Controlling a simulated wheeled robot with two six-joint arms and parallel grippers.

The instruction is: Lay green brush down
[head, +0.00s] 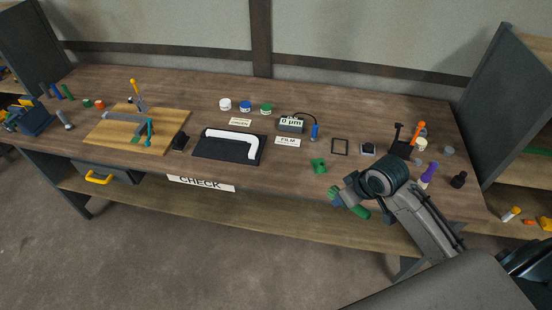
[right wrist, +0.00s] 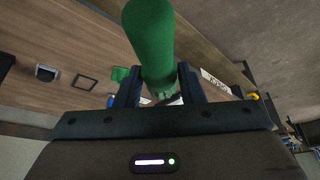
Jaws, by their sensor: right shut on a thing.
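The green brush (head: 361,212) is in my right gripper (head: 349,198), at the front edge of the workbench in the head view. In the right wrist view the thick green handle of the brush (right wrist: 152,42) rises between the two dark fingers of my right gripper (right wrist: 160,88), which are shut on it. The far end of the brush is partly hidden by the fingers and palm. A small green holder-like piece (head: 318,165) lies on the bench just behind the gripper. My left gripper is not in view.
The wooden bench (head: 300,187) has free room in front of the FILM label (head: 287,141). A black mat with a white bent part (head: 232,147) lies left of it. An empty dark frame (head: 340,147) and a purple-topped bottle (head: 427,175) are to the right.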

